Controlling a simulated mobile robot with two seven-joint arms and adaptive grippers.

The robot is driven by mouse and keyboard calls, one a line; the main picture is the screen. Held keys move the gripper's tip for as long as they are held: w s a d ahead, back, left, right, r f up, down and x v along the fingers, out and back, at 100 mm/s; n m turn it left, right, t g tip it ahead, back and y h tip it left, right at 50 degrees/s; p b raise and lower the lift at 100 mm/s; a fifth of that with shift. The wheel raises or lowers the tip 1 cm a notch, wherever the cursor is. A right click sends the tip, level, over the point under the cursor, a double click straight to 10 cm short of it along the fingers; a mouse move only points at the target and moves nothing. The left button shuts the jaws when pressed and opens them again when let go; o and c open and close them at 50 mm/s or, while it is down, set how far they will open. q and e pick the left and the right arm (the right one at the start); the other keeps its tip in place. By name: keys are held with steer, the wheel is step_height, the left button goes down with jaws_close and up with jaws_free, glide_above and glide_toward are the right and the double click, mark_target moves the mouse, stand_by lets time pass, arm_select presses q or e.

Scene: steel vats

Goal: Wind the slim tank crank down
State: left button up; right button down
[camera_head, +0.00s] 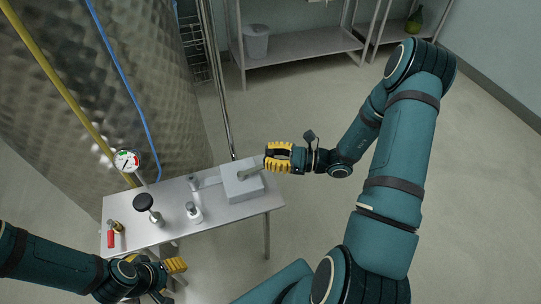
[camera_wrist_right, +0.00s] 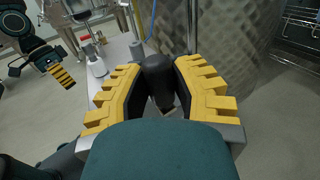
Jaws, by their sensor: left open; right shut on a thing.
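The crank is mounted on a light grey box (camera_head: 243,183) at the right end of the steel bench. Its short metal arm (camera_head: 249,172) runs from the box toward my right gripper (camera_head: 279,157). My right gripper is shut on the crank's black handle (camera_wrist_right: 158,78), which sits between the yellow finger pads in the right wrist view. The fingers hide part of the crank in the head view. My left gripper (camera_head: 174,266) is open and empty, low at the front left of the bench. It also shows in the right wrist view (camera_wrist_right: 62,76).
The bench (camera_head: 228,213) carries a dial gauge (camera_head: 127,160), a black-knobbed valve (camera_head: 144,202), a white bottle-like fitting (camera_head: 193,212) and a red-handled valve (camera_head: 111,238). A large steel vat (camera_head: 150,90) stands behind. Shelves (camera_head: 305,43) hold a grey bucket (camera_head: 256,42). The floor at right is clear.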

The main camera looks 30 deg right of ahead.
steer(key=w+n+g+y, duration=0.1)
steer(key=g, duration=0.1)
steer(key=w+n+g+y, duration=0.1)
steer(key=n+g, duration=0.1)
steer(key=shift+w+y, duration=0.3)
steer(key=w+n+g, duration=0.1)
steer(key=g, duration=0.1)
steer(key=w+n+g+y+b, duration=0.1)
steer(key=g, duration=0.1)
steer(key=shift+a+n, duration=0.35)
steer(key=shift+n, duration=0.05)
steer(key=w+n+g, duration=0.1)
steer(key=n+g+b, duration=0.1)
steer(key=g, duration=0.1)
steer(key=shift+w+a+y, duration=0.3)
steer(key=shift+w+a, duration=0.05)
steer(key=shift+a, duration=0.05)
steer(key=shift+w+a+r, duration=0.1)
steer(key=shift+w+a, duration=0.6)
steer(key=shift+w, duration=0.1)
steer(key=c, duration=0.8)
jaws_free()
steer(key=shift+w, duration=0.1)
steer(key=shift+o, duration=0.2)
steer(key=d, duration=1.2)
steer(key=shift+s, duration=0.2)
